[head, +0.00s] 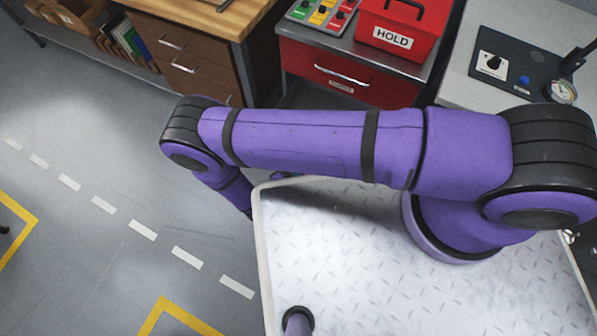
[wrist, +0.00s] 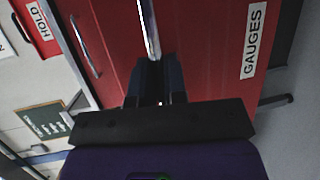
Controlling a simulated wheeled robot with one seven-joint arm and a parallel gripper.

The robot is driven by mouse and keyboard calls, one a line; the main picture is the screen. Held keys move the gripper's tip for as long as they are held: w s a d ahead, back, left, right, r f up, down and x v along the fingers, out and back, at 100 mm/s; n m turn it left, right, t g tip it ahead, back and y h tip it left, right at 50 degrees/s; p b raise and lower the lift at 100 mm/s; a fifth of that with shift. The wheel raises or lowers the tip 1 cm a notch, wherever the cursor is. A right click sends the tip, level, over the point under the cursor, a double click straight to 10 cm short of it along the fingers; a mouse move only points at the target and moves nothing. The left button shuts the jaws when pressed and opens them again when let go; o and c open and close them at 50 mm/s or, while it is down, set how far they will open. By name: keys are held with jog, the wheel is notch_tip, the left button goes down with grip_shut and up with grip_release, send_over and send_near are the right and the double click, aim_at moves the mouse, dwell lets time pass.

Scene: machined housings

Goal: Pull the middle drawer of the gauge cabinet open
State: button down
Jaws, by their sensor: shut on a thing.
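The red gauge cabinet (head: 300,64) stands behind my arm in the head view, its upper drawer handle (head: 342,75) showing. The rest of its front is hidden by my arm. The wrist view is turned sideways, with the cabinet's top to the left. My gripper (wrist: 153,72) is shut on a silver bar handle (wrist: 149,28), the one below the upper handle (wrist: 84,47). A white GAUGES label (wrist: 254,40) is on the red front, below the held handle. I cannot tell whether the held drawer stands out at all. My gripper is hidden in the head view.
A wooden bench with brown drawers (head: 180,60) stands at left. A grey table with a gauge device (head: 515,65) is at right. Open floor (head: 110,140) lies left.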

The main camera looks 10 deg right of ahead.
jog(key=shift+a, duration=0.1)
jog(key=c, duration=1.2)
grip_release()
jog(key=shift+v, duration=3.7)
jog(key=shift+w, duration=0.1)
